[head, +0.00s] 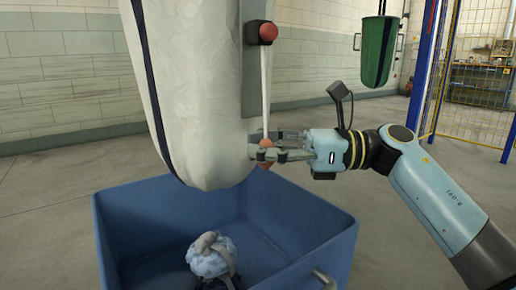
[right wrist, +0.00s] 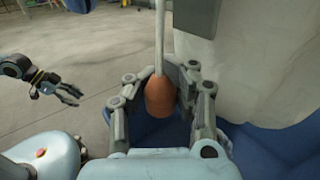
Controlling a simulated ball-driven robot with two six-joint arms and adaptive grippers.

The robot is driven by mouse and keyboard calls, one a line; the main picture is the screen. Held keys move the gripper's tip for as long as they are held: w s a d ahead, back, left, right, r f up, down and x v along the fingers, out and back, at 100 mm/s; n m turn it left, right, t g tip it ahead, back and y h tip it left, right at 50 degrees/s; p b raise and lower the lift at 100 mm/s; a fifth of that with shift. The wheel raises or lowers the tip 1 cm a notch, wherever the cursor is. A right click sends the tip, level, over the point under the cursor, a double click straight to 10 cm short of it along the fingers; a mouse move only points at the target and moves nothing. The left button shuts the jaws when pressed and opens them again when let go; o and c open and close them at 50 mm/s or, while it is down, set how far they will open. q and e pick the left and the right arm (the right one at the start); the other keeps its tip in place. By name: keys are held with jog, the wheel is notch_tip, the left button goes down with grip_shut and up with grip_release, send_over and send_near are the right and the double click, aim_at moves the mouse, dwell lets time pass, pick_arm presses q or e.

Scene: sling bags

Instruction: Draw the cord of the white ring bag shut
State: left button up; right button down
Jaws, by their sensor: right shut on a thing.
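The white ring bag (head: 195,90) hangs at the upper left of the head view, with a dark stripe down its side. A pale cord (head: 266,85) runs down beside it from a red knob (head: 268,32) to an orange pull (right wrist: 160,98). My right gripper (head: 266,147) is shut on the orange pull, close to the bag's lower right side. The bag's upper part is out of view. My left gripper (right wrist: 68,92) shows at the left of the right wrist view, its fingers apart and empty.
A blue crate (head: 325,225) stands below the bag, with a pale blue and grey bundle (head: 210,258) inside. A green bag (head: 378,50) hangs at the back right, near a blue post (head: 424,65) and a yellow mesh fence (head: 475,105). Bare floor lies at the left.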

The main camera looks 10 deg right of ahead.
jog(key=shift+s+f, duration=0.25)
jog(key=shift+f, duration=0.25)
jog(key=c, duration=1.3)
grip_release()
jog(key=shift+s+d+r, duration=0.1)
jog(key=shift+d, duration=0.1)
jog(key=shift+o, duration=1.4)
jog(key=shift+r, duration=0.1)
jog(key=shift+a, duration=0.1)
jog(key=v, duration=1.2)
